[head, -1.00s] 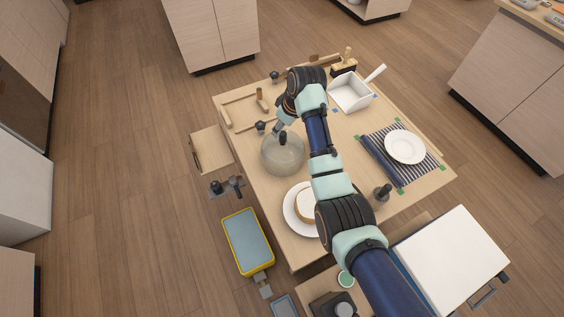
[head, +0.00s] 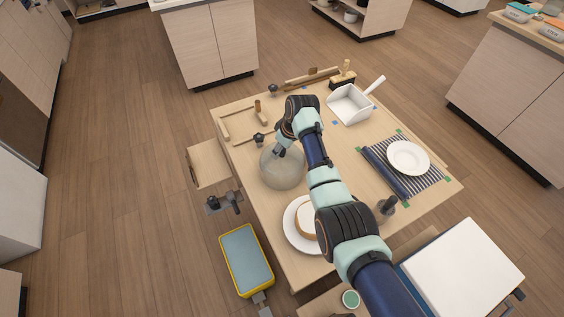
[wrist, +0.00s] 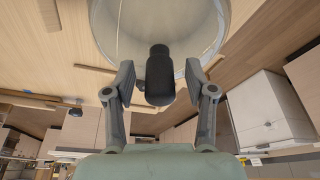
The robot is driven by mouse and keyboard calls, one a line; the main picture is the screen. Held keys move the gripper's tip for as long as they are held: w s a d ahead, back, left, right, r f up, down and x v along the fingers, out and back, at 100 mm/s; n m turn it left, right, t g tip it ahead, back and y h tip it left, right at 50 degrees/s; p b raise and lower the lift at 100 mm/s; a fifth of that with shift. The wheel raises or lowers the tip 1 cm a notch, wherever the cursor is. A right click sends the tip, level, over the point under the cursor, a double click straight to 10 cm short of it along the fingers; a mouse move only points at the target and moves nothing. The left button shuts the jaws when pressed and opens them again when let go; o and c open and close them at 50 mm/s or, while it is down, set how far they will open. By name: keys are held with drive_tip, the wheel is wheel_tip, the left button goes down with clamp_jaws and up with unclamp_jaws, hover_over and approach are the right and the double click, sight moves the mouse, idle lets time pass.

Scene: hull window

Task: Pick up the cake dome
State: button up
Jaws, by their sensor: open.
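The cake dome (head: 284,172) is a clear, round cover standing on the wooden table, left of the middle in the head view. In the wrist view the dome (wrist: 205,22) fills the top, with its dark knob (wrist: 159,75) pointing toward my gripper (wrist: 158,82). My gripper's two fingers are open, one on each side of the knob, with a gap visible on both sides. In the head view my gripper (head: 281,146) is at the dome's top and hides the knob.
A cake on a white plate (head: 292,237) sits in front of the dome, partly behind my arm. A striped cloth with a plate (head: 408,158) lies at right. A white dustpan (head: 350,104) and brush (head: 343,77) are at the back. A yellow-rimmed tray (head: 246,260) is off the table's left side.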

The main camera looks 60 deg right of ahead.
clamp_jaws()
drive_tip(key=shift+r, duration=0.15)
idle(0.4)
wheel_tip(320, 180, up, 20)
drive_tip(key=p, duration=0.4)
drive_tip(key=shift+p, duration=0.35)
